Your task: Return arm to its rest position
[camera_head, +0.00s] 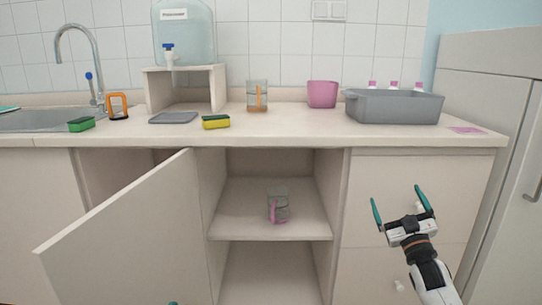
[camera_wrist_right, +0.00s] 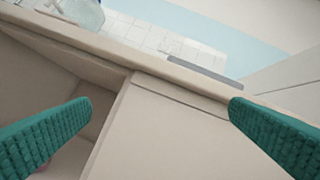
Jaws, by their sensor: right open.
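My right gripper (camera_head: 402,206) is at the lower right of the head view, in front of the drawer fronts. Its two teal fingers are spread wide with nothing between them. The right wrist view shows the same open fingers (camera_wrist_right: 160,115), with the cabinet front and counter edge beyond. Of my left arm, only a small teal tip (camera_head: 173,303) shows at the bottom edge of the head view, so its jaw state cannot be told.
An open cabinet door (camera_head: 125,240) swings out at the left. A glass jar with pink (camera_head: 278,203) stands on the cabinet shelf (camera_head: 235,222). The counter (camera_head: 285,125) holds a grey bin (camera_head: 394,108), a pink cup (camera_head: 322,94), a beaker (camera_head: 257,96) and sponges (camera_head: 215,122).

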